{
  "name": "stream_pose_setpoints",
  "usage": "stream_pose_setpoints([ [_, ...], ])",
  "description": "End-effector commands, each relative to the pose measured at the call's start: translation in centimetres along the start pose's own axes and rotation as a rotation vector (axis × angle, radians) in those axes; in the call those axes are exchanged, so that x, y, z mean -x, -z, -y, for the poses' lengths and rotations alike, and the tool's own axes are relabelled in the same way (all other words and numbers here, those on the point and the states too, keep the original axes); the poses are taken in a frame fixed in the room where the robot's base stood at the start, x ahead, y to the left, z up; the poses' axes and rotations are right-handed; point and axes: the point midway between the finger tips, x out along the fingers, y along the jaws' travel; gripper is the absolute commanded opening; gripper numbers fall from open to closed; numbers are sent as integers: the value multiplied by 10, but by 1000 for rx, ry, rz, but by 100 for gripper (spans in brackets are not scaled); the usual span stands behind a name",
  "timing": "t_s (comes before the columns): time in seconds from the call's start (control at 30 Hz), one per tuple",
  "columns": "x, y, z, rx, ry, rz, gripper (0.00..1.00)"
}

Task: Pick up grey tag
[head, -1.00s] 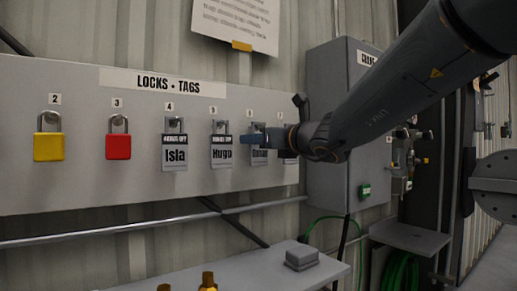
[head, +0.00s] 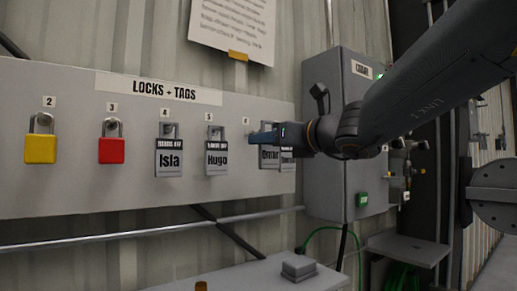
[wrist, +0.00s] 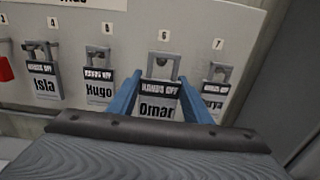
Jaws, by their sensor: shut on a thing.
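The grey tag marked "Omar" (head: 268,158) has a dark band and a shackle at its top. It also shows in the wrist view (wrist: 159,108), upright between my blue fingers and larger than its neighbours. My gripper (head: 264,138) is shut on it; in the wrist view the fingers (wrist: 157,92) flank its sides. In the head view the tag sits right of the number 6 label and overlaps the tag behind, so it appears held out from the board. Similar grey tags "Isla" (head: 169,158), "Hugo" (head: 217,157) and a partly covered one ending "arya" (wrist: 214,93) hang on the board.
The locks and tags board (head: 60,190) also carries a yellow padlock (head: 41,149) and a red padlock (head: 112,150). A grey cabinet (head: 325,185) stands close on the right. A bench (head: 245,275) with a grey block (head: 299,268) lies below.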

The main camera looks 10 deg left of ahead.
Motion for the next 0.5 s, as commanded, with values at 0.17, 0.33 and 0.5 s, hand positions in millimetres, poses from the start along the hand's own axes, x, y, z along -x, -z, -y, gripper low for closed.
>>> stream_pose_setpoints([
  [0.17,47,1,1,3,4,3,20],
  [0.33,88,-1,1,2,4,3,20],
  [0.5,100,-3,-1,-3,-1,-5,20],
])
